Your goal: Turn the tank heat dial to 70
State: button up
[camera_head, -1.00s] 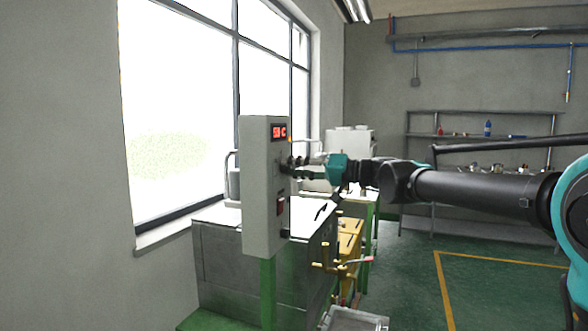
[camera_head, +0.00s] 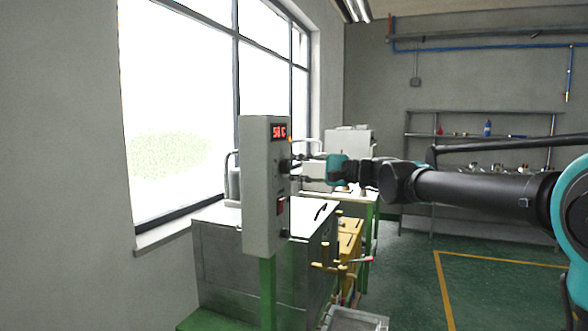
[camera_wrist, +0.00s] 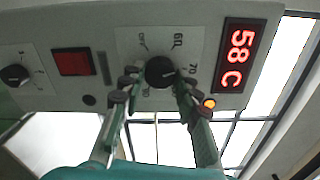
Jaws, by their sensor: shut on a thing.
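The tank heat dial (camera_wrist: 160,72) is a round black knob on a pale plate, with 60 and 70 marked around it. Its pale mark seems to face the 70 side, but it is too small to read exactly. My gripper (camera_wrist: 158,84) has one finger on each side of the dial and is shut on it. In the head view my gripper (camera_head: 304,169) reaches the panel's right face, where the fingers partly hide the dial. The red display (camera_wrist: 239,55) reads 58 C, and an orange lamp (camera_wrist: 209,103) is lit beside it.
The grey control box (camera_head: 257,190) stands on a green post before the metal tank (camera_head: 221,262). A red switch (camera_wrist: 73,62) and a second black knob (camera_wrist: 15,75) share the panel. A yellow device (camera_head: 347,246) stands below my arm. Floor is open at the right.

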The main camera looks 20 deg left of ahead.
jog(key=shift+m, duration=1.5)
jog(key=shift+f, duration=0.1)
jog(key=o, duration=1.2)
jog(key=shift+c, duration=0.2)
jog(key=shift+d, duration=0.1)
jog(key=d, duration=1.1)
jog(key=shift+s+d, duration=0.4)
jog(key=shift+s, duration=0.05)
